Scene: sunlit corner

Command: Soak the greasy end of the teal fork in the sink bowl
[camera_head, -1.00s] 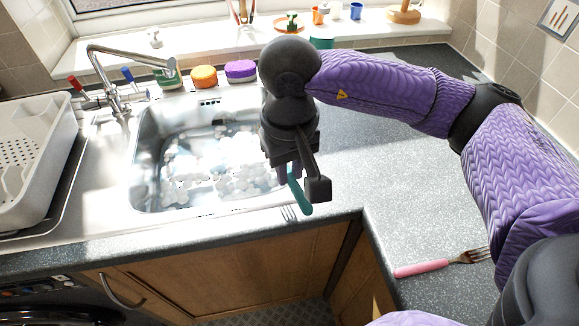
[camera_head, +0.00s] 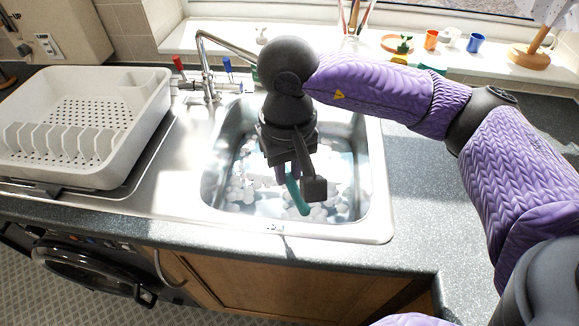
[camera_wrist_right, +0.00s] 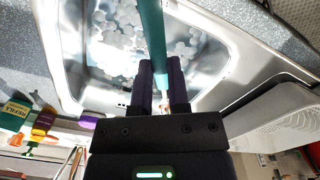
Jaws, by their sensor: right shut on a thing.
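The teal fork (camera_head: 297,196) is in my right gripper (camera_head: 297,180), with its teal handle hanging down in the head view. In the right wrist view the teal handle (camera_wrist_right: 152,40) extends away past the fingers, and a bit of metal shows near the palm; the tines are hidden. My right gripper is shut on the fork, over the sink bowl (camera_head: 376,190). The bowl holds water with white suds (camera_head: 243,190). I cannot tell whether the fork touches the water. My left gripper is not in view.
A white dish rack (camera_head: 150,110) stands on the drainer left of the bowl. The tap (camera_head: 207,65) rises behind the bowl. Small cups and a plant pot line the window sill (camera_head: 190,35). The worktop right of the sink (camera_head: 415,190) is clear.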

